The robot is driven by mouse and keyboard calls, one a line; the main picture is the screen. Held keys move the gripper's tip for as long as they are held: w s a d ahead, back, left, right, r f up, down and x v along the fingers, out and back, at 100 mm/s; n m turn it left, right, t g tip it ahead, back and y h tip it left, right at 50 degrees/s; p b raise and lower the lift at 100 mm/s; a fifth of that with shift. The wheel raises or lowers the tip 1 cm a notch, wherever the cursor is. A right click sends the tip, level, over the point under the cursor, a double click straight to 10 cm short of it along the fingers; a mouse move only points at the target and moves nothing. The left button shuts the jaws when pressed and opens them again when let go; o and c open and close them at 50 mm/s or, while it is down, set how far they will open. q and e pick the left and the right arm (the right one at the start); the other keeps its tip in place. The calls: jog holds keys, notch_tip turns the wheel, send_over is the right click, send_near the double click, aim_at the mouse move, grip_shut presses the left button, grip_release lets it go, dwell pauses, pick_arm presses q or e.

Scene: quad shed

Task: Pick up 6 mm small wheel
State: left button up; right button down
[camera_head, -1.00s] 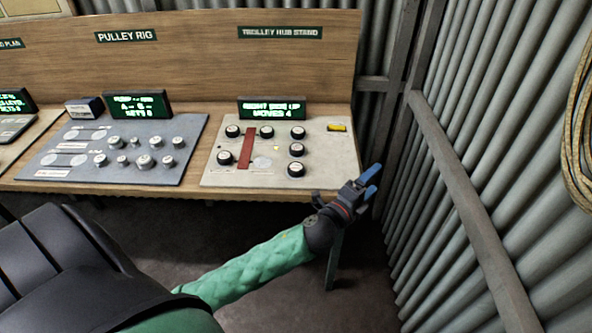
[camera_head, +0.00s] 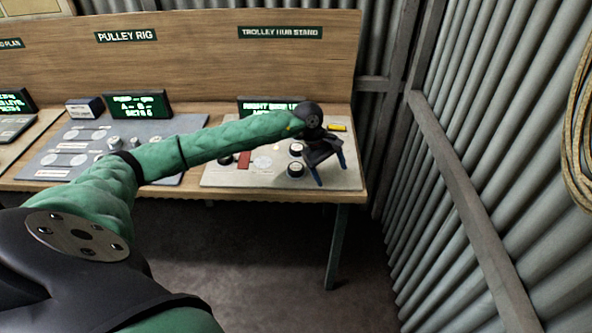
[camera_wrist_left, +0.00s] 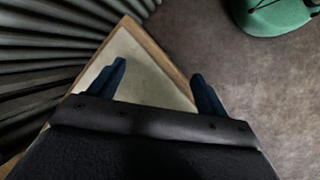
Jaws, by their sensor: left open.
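Small dark round wheels with pale tops stand on the pale board (camera_head: 228,179) of the trolley hub stand. Two show left of my left gripper, an upper one (camera_head: 296,149) and a lower one (camera_head: 295,169), and one (camera_head: 225,160) is farther left. I cannot read which is the 6 mm one. My left gripper (camera_head: 330,176) is open and empty, over the right part of the board, with its blue fingers pointing down. In the left wrist view the open fingers (camera_wrist_left: 158,70) are over a bare board corner (camera_wrist_left: 150,80). My arm hides the board's back part.
A red bar (camera_head: 244,159) and a pale disc (camera_head: 262,163) are on the board, a yellow piece (camera_head: 337,127) at its back right. The pulley rig board (camera_head: 50,160) lies left. A corrugated wall (camera_head: 480,150) stands to the right. A partly covered display (camera_head: 262,104) stands behind.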

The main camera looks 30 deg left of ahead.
aim_at(296, 166)
pick_arm(q)
jog(key=a+y, duration=0.1)
jog(key=a, duration=0.3)
jog(key=a+r+y, duration=0.1)
jog(key=a+y, duration=0.1)
jog(key=a, duration=0.2)
jog(key=w+a+r+m+g+y, duration=0.1)
jog(key=a, duration=0.3)
jog(key=shift+a+r+y, duration=0.15)
jog(key=shift+a+y, duration=0.15)
jog(key=shift+a, duration=0.3)
jog(key=shift+f+p, duration=0.8)
jog(key=shift+f, duration=0.5)
notch_tip(296, 166, down, 4)
jog(key=p, duration=0.3)
jog(key=shift+d, duration=0.1)
jog(key=shift+f+p, duration=0.3)
jog(key=shift+f, duration=0.2)
pick_arm(e)
jog(key=s+d+f, duration=0.3)
jog(key=s+f, duration=0.6)
jog(key=s, duration=0.2)
jog(key=shift+d+f, duration=0.15)
jog(key=shift+d, duration=0.15)
jog(key=shift+s, duration=0.1)
pick_arm(q)
jog(key=c, duration=1)
jog(key=shift+c, duration=0.5)
pick_arm(e)
jog(key=shift+s, duration=0.1)
